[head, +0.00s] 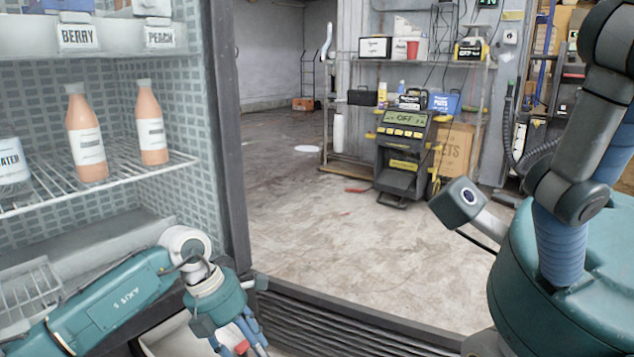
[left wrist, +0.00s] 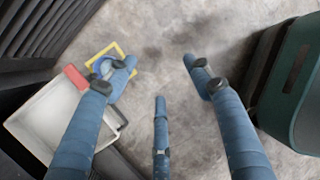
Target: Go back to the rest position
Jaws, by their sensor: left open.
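My left gripper (head: 240,343) is low at the bottom of the head view, in front of the open freezer. Its fingertips are cut off by the frame edge there. In the left wrist view my left gripper (left wrist: 160,82) shows three blue fingers spread apart, open and empty above the concrete floor. My right arm stands at the right side of the head view; no fingers of its gripper are seen.
A freezer's wire shelf (head: 110,172) holds peach-coloured bottles (head: 86,140) beside my left arm. The concrete floor (head: 340,255) ahead is mostly clear, with a shelf rack (head: 345,165) beyond.

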